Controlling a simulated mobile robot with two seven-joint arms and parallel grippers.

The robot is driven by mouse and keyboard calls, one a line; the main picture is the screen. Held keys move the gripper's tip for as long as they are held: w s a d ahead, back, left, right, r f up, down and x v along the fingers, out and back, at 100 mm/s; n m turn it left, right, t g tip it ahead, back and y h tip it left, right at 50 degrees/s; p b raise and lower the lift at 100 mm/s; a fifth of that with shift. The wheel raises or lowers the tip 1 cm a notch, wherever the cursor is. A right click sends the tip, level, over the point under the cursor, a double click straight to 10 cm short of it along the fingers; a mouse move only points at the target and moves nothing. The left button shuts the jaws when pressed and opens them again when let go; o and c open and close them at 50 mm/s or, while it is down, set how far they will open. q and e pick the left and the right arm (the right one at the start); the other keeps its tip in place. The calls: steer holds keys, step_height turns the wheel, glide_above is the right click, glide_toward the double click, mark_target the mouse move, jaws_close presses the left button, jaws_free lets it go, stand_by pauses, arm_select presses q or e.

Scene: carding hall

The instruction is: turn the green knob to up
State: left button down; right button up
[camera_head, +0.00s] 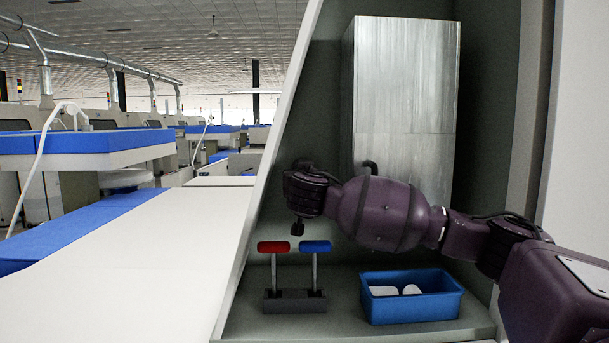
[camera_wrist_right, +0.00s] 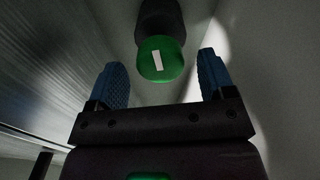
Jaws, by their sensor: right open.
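The green knob (camera_wrist_right: 160,60) shows in the right wrist view, round-faced with a short white mark, on a dark mount. In that picture the mark runs nearly upright with a slight tilt. My right gripper (camera_wrist_right: 162,68) is open, one blue ribbed finger on each side of the knob's picture position, with clear gaps on both sides. I cannot tell how far the fingertips are from the knob in depth. In the head view my right arm reaches in from the right, its hand (camera_head: 305,192) inside the bay; the knob cannot be seen there. My left gripper is not in view.
Below the hand stand a red-handled lever (camera_head: 273,247) and a blue-handled lever (camera_head: 316,247) on a dark base. A blue bin (camera_head: 412,307) with white pieces sits to their right. A metal cabinet (camera_head: 402,95) stands behind the arm. A pale sloping panel edge bounds the bay's left.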

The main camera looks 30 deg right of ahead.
steer(key=shift+w+d, duration=0.2)
steer(key=shift+w, duration=0.2)
steer(key=c, duration=0.9)
steer(key=shift+c, duration=0.2)
